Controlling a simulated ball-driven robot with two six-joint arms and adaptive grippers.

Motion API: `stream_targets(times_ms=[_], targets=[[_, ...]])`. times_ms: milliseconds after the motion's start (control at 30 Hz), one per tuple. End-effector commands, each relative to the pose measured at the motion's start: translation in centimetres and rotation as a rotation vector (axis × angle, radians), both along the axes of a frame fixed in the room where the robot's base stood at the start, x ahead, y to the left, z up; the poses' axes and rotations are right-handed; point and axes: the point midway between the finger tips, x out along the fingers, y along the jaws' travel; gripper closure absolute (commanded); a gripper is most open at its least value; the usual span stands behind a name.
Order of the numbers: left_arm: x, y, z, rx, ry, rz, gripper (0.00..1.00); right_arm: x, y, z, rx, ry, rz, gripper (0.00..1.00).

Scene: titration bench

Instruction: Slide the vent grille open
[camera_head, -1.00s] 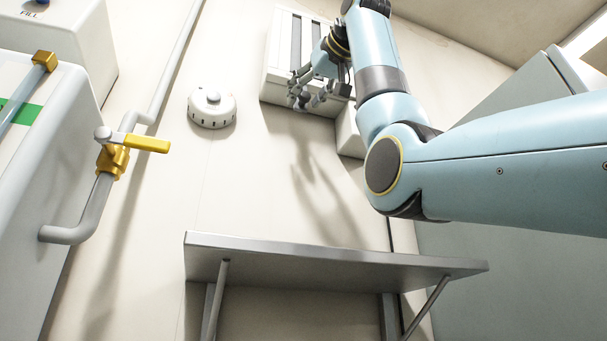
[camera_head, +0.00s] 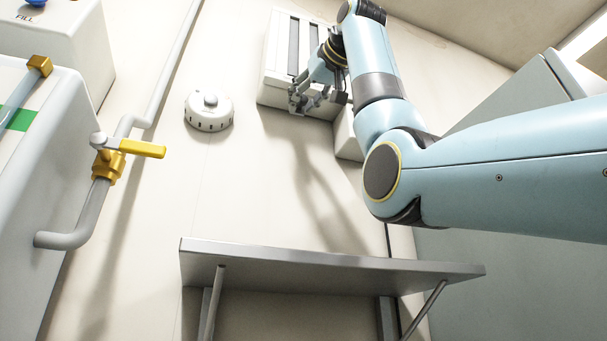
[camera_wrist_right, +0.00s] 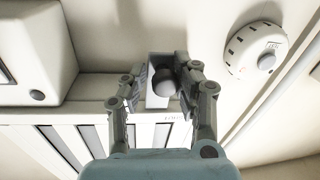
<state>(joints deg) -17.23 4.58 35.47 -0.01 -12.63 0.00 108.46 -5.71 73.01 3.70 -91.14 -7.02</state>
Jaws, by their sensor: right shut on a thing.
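The vent grille (camera_head: 282,62) is a pale wall unit with dark upright slots, high on the wall at the top middle of the head view. In the right wrist view its slotted face (camera_wrist_right: 68,142) shows at the lower left. My right gripper (camera_head: 309,103) is at the grille's lower edge, with my arm covering part of the grille's right side. In the right wrist view my right gripper (camera_wrist_right: 168,82) has its fingers around a dark round knob (camera_wrist_right: 166,82) in front of a small pale plate, and is shut on it. My left gripper is in neither view.
A round white detector (camera_head: 209,110) is on the wall left of the grille. A grey shelf (camera_head: 330,262) on brackets is below. A pipe with a yellow-handled valve (camera_head: 142,148) is at the left. A pale box (camera_wrist_right: 35,50) is beside the gripper in the wrist view.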

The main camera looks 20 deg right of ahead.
Motion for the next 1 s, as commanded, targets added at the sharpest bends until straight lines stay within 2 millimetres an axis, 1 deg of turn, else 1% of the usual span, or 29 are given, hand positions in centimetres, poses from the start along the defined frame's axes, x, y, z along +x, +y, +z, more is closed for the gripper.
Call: stream_targets(times_ms=[67,133,300,367,600,633,700,767,1000], targets=[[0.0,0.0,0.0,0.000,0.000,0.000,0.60,0.0,0.2,-0.1,-0.001,0.002,0.007,1.00],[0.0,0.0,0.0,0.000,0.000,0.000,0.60,0.1,-0.3,-0.1,-0.001,0.002,0.006,1.00],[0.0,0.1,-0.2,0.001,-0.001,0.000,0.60,0.2,-2.7,-0.1,-0.001,0.002,0.003,1.00],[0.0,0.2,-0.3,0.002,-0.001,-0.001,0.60,0.2,-3.3,-0.1,-0.001,0.001,0.004,1.00],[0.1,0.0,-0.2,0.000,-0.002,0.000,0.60,0.2,-3.3,0.0,-0.001,0.001,0.004,1.00],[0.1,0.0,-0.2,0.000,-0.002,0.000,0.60,0.2,-3.3,0.0,-0.001,0.001,0.004,0.68],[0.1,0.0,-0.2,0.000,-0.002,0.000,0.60,0.2,-3.3,0.0,-0.001,0.001,0.004,0.59],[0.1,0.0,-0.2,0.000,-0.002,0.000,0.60,0.2,-3.3,0.0,-0.001,0.001,0.004,0.52],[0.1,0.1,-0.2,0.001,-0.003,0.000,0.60,0.1,-3.3,0.0,-0.001,0.001,0.003,0.52]])
